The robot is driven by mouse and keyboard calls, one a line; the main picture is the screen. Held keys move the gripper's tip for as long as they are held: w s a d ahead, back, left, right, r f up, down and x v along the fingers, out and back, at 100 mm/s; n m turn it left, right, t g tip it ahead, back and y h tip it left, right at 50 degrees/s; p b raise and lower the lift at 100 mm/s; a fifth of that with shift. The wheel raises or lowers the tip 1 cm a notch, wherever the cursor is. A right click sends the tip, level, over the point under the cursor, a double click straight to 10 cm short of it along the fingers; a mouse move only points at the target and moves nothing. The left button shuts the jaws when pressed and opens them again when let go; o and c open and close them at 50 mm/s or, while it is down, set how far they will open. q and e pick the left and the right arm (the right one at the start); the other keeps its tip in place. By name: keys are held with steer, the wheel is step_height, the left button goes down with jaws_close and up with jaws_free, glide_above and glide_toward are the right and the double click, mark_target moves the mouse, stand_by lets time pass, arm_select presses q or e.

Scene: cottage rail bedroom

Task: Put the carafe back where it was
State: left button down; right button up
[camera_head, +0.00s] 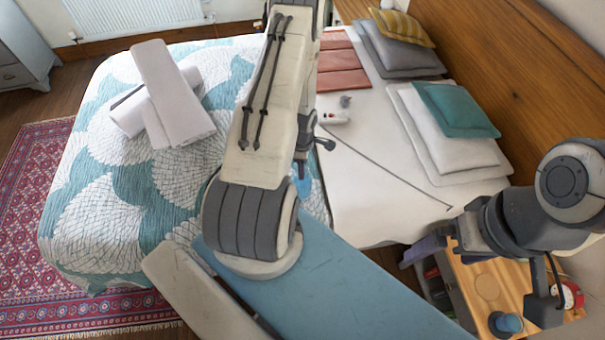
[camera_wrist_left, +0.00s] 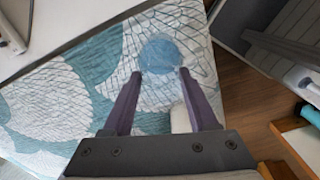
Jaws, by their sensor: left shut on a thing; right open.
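The carafe (camera_wrist_left: 160,54) is a clear bluish vessel between the tips of my left gripper (camera_wrist_left: 158,74), which is shut on it, over the patterned quilt. In the head view my own arm hides most of that gripper; a bit of blue glass (camera_head: 304,182) beside the arm appears to be the carafe. My right gripper (camera_head: 430,249) is open and empty at the right, by the near edge of the bed and the wooden nightstand (camera_head: 465,273). A round coaster-like mark (camera_head: 487,286) and a blue cup-like thing (camera_head: 507,322) are on the nightstand top.
A red alarm clock (camera_head: 570,292) stands on the nightstand, partly behind my right arm. A patterned rug (camera_head: 40,200) covers the left floor.

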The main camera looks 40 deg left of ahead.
arm_select(q)
steer(key=shift+w+f+b, duration=0.1)
steer(key=shift+f+b, duration=1.35)
steer(key=shift+f, duration=0.45)
steer(key=shift+f, duration=0.1)
steer(key=shift+c, duration=0.9)
jaws_free()
step_height(320, 180, up, 12)
steer(key=p, duration=1.1)
